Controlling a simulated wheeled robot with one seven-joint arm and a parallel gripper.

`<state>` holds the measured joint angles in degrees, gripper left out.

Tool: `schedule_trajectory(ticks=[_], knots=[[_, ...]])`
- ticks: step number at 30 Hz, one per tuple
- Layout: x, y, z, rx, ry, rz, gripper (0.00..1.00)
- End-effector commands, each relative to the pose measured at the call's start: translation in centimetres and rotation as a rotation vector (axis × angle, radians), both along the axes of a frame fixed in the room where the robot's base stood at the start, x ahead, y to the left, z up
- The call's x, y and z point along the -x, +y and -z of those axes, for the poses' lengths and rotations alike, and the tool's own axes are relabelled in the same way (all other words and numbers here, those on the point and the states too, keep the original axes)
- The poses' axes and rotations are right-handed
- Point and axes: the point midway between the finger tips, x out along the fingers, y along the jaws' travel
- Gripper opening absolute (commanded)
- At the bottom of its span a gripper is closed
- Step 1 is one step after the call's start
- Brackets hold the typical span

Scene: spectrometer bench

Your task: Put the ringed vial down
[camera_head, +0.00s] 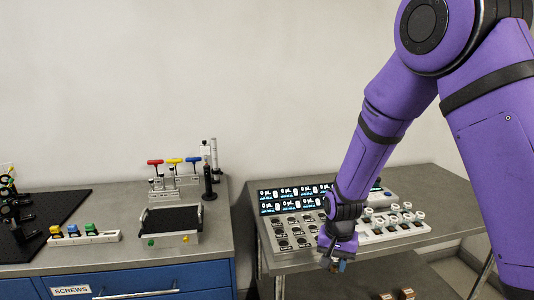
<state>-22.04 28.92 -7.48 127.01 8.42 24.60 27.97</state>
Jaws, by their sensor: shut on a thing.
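My gripper (337,264) points down near the front edge of the right-hand table, in front of the grey block with dark wells. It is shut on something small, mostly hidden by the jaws. This fits the ringed vial, but no ring can be made out at this size. The grey block (282,262) has rows of dark round wells, and a white rack (412,234) to its right holds several white-capped vials. My forearm hides part of the area between the two. I cannot tell whether the held thing touches any surface.
Panels of lit readouts (283,203) stand behind the grey block. The grey right-hand table (450,190) is bare at its right. A gap separates it from the left bench (215,240), which bears a black-topped tray (172,240) and T-handled tools (174,161).

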Motion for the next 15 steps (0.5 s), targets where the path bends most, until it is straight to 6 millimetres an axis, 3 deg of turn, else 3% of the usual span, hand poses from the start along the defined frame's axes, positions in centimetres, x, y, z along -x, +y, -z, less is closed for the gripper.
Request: schedule_trajectory(ticks=[8,15], knots=[[-2.2,-2.8,1.9,0.002,0.0,-0.079,0.09],[-4.7,-7.0,4.8,0.001,0.002,-0.192,0.09]])
